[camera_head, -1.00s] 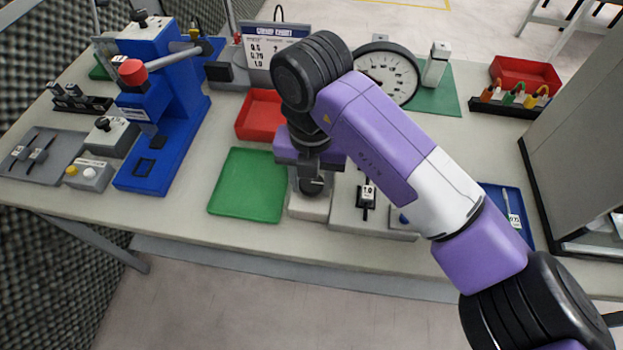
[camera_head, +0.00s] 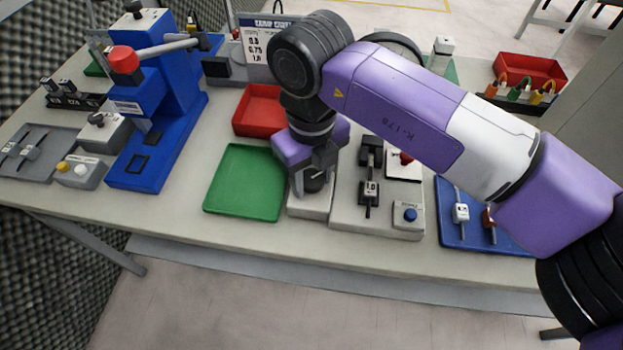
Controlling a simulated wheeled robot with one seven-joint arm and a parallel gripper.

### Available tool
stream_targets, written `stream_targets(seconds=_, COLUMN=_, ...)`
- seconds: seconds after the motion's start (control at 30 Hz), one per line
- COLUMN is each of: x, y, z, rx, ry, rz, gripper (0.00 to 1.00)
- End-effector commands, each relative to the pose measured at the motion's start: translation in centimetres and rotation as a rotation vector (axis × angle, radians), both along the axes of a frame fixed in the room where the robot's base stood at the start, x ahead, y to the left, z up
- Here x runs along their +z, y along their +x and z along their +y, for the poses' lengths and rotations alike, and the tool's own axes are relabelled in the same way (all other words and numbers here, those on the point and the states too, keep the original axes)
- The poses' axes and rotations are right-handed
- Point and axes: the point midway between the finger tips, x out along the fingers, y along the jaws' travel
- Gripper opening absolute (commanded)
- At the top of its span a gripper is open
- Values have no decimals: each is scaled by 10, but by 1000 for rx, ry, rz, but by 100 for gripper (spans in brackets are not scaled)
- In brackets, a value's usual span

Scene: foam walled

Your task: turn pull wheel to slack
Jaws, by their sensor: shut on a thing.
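A dark round wheel (camera_head: 315,184) sits on a small light grey block (camera_head: 310,204) at the table's front middle. My gripper (camera_head: 313,172) points down from above and is shut on the wheel. Its fingers and purple body hide part of the wheel, so I cannot read its angle. Beside the block on the right is a grey pull fixture (camera_head: 352,213) with a black clamp (camera_head: 370,150), a small white labelled piece (camera_head: 370,188) and a blue button (camera_head: 410,214). The dial gauge (camera_head: 405,43) behind is mostly hidden by my arm.
A green tray (camera_head: 245,182) lies left of the block, with a red tray (camera_head: 262,110) behind it. A blue press (camera_head: 160,110) with a lever stands further left. A blue tray (camera_head: 450,235) with small connectors lies right. My arm crosses the right side.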

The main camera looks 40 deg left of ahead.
Motion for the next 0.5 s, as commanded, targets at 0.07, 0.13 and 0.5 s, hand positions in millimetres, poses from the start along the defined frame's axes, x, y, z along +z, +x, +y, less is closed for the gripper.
stream_targets(seconds=0.07, x=0, y=2, z=0, rx=72, ry=1, rz=-5, gripper=2)
stream_targets(seconds=0.13, x=-1, y=2, z=0, rx=139, ry=1, rz=-5, gripper=2)
stream_targets(seconds=0.5, x=0, y=2, z=1, rx=482, ry=2, rz=-5, gripper=2)
